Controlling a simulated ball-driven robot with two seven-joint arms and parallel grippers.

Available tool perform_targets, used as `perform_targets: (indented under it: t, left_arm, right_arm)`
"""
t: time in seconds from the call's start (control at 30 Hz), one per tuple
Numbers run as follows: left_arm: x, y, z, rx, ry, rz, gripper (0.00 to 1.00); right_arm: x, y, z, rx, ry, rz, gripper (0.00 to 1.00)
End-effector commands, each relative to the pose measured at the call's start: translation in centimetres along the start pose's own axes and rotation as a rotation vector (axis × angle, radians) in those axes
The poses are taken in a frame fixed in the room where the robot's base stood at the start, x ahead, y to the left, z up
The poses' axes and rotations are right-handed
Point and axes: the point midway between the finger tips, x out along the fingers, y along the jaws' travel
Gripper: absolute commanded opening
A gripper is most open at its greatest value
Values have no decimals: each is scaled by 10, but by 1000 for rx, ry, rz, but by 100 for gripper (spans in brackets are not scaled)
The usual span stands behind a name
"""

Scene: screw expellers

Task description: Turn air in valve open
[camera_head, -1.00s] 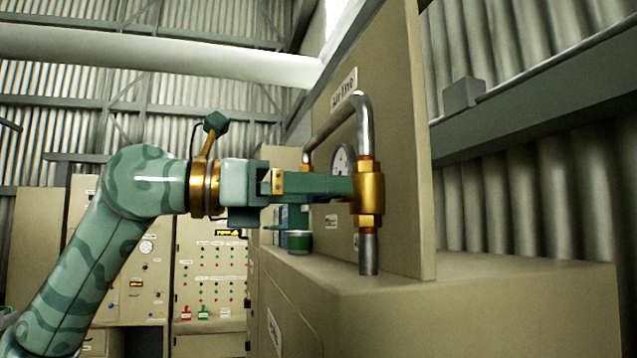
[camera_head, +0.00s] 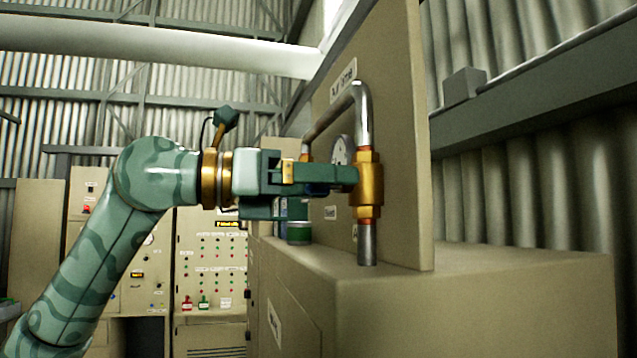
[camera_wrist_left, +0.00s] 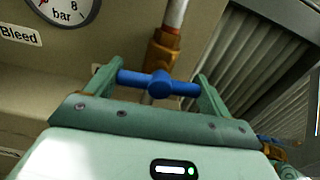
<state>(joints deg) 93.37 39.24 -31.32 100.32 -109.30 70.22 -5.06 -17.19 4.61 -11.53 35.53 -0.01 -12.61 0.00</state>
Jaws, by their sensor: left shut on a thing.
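The air valve has a brass body (camera_head: 369,185) on a steel pipe (camera_head: 361,110) in front of a beige panel. Its blue handle (camera_wrist_left: 158,84) shows in the left wrist view, in front of the brass body (camera_wrist_left: 162,50). My left gripper (camera_head: 345,178) reaches the valve from the left. In the left wrist view my left gripper (camera_wrist_left: 160,82) is shut on the blue handle, one finger at each end of the bar. The handle lies nearly crosswise between the fingers. In the head view the fingers mostly hide it. My right gripper is in neither view.
A pressure gauge (camera_head: 342,150) sits on the panel (camera_head: 405,130) behind the pipe. A green can (camera_head: 299,232) stands on the beige cabinet (camera_head: 480,275) below my gripper. A "Bleed" label (camera_wrist_left: 18,35) is at the wrist view's left. Control cabinets (camera_head: 210,270) stand behind.

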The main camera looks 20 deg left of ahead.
Motion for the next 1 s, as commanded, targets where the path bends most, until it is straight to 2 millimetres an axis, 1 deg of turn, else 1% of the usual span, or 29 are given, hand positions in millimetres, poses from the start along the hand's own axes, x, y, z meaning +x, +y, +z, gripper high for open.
perform_targets:
  t: [0.27, 1.0]
  left_arm:
    - [-1, 1, 1, -189, -3, 1, 59]
    - [-1, 2, 0, -891, -6, 0, 59]
  right_arm:
    - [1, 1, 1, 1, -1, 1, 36]
    - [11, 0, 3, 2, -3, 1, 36]
